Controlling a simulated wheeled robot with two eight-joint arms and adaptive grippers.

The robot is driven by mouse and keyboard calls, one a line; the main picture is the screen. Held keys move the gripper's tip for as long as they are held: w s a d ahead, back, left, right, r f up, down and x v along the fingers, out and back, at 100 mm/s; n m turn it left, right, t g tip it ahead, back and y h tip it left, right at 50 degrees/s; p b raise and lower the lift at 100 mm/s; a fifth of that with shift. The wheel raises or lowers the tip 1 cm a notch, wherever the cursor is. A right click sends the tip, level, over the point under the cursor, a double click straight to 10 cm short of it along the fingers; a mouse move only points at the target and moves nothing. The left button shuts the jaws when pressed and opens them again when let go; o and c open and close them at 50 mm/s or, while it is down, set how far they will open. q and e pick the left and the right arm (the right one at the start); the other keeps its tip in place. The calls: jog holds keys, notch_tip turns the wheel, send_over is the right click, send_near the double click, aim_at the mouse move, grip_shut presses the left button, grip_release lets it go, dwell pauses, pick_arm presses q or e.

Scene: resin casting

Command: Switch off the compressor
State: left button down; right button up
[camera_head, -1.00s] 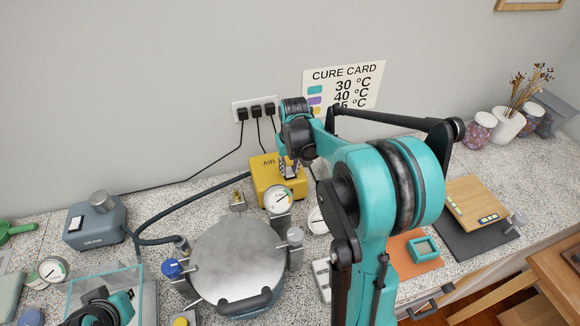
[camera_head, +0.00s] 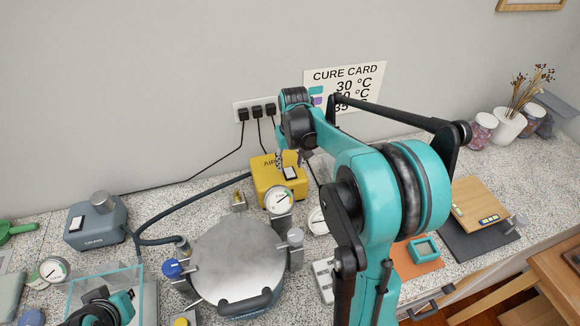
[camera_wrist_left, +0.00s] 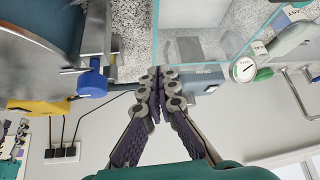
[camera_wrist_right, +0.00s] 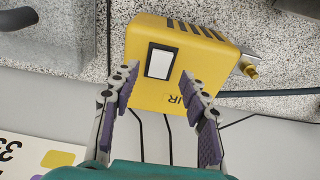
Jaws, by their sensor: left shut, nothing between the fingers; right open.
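The compressor is a yellow box marked AIR (camera_head: 270,194) at the back of the counter, by the wall sockets. Its rocker switch (camera_head: 291,173), white in a black frame, shows fully on its top in the right wrist view (camera_wrist_right: 161,62). I cannot tell which way the rocker is tipped. My right gripper (camera_wrist_right: 159,76) is open and empty, its fingers on either side of the switch's near end in that view, seemingly above the box. In the head view it is partly hidden by my arm. My left gripper (camera_wrist_left: 160,76) is shut and empty, away from the compressor at the left front.
A grey-blue DRAIN box (camera_head: 96,226) is at left, and a clear tank (camera_head: 140,272) is by my left arm. A dark hose crosses between the boxes.

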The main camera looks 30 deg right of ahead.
notch_tip(320, 180, up, 9)
jog(key=s, duration=0.1)
jog(key=shift+s+a+r, duration=0.15)
jog(key=shift+s+r, duration=0.05)
dwell(0.5)
